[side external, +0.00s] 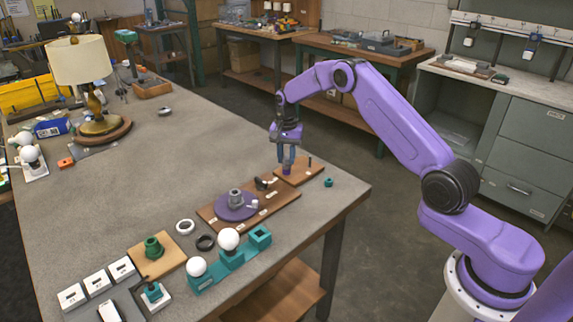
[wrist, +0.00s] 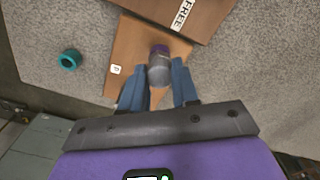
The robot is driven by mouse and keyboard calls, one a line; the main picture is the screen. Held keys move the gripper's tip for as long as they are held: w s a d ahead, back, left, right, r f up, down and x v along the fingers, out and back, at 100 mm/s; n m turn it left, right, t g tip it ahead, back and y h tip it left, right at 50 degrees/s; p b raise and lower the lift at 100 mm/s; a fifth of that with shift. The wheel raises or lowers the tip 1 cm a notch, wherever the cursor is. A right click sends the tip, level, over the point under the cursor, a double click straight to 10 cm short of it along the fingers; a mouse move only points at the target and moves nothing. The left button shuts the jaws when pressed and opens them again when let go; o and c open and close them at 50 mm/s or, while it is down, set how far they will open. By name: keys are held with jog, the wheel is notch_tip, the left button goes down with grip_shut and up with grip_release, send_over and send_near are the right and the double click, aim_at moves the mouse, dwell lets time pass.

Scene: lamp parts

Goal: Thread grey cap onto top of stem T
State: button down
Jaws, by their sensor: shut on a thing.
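My gripper (side external: 287,162) is low over a small wooden board (side external: 312,173) near the table's right end. In the wrist view, my gripper's blue fingers (wrist: 158,85) are shut on a rounded grey piece (wrist: 159,74), which looks like the grey cap. A purple part (wrist: 160,49) shows at its far end, and this purple (side external: 286,171) also shows just below the fingertips in the side view. I cannot tell whether the grey and purple parts are joined or whether the purple touches the board. No stem marked T can be made out.
A brown board (side external: 277,203) beside it carries a purple disc (side external: 233,211) with a grey fitting. A dark peg (side external: 309,161) stands on the small board. A teal ring (side external: 328,183) lies near the table edge. Teal holders with white bulbs (side external: 229,239) stand in front.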

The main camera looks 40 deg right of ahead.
jog(key=m, duration=0.5)
jog(key=m, duration=0.5)
jog(key=shift+a, duration=0.1)
jog(key=shift+m, duration=0.9)
jog(key=m, duration=0.3)
jog(key=shift+f+m, duration=0.1)
jog(key=shift+m, duration=0.2)
jog(key=m, duration=0.3)
